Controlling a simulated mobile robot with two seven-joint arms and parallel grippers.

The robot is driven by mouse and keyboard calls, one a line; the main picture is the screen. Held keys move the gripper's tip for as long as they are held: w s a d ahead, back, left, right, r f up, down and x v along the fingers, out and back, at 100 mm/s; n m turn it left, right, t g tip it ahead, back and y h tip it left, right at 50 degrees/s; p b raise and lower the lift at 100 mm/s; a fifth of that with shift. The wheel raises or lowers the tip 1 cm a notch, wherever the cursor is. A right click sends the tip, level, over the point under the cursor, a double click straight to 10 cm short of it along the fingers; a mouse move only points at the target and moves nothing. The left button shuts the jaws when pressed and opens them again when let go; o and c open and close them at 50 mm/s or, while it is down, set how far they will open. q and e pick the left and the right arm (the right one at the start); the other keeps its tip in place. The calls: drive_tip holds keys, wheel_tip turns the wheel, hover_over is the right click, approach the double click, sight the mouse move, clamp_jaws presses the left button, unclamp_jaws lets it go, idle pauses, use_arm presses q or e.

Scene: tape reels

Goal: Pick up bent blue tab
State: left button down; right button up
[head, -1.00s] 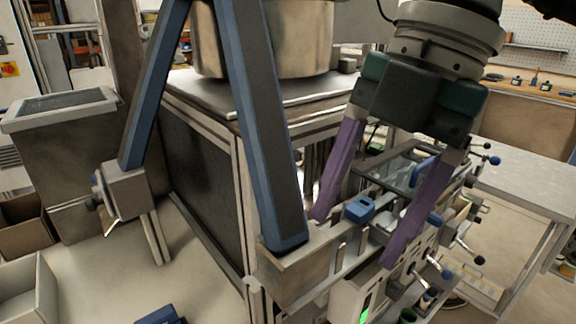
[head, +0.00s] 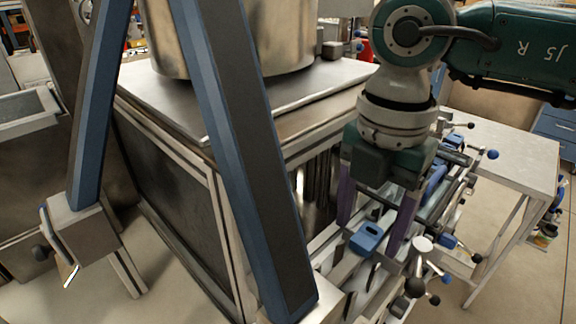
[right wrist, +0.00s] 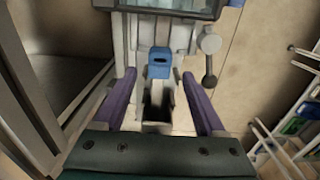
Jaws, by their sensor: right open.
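The bent blue tab (head: 366,239) sits on a metal rail assembly at the lower right of the head view. It also shows in the right wrist view (right wrist: 159,63), with a dark slot in its top face. My right gripper (head: 370,236) points down at the tab with its two purple fingers apart, one to each side. In the right wrist view the open fingers (right wrist: 159,78) have clear gaps to the tab, which lies near the line between their tips. Nothing is held. My left gripper is not in view.
A blue-and-dark slanted beam (head: 245,160) stands left of the rail. A large metal pot (head: 280,40) is on a cabinet behind. Levers with dark knobs (head: 416,286) crowd the rail's right side. A grey table (head: 515,160) is farther right.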

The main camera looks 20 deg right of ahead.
drive_tip(key=shift+f, duration=0.85)
clamp_jaws()
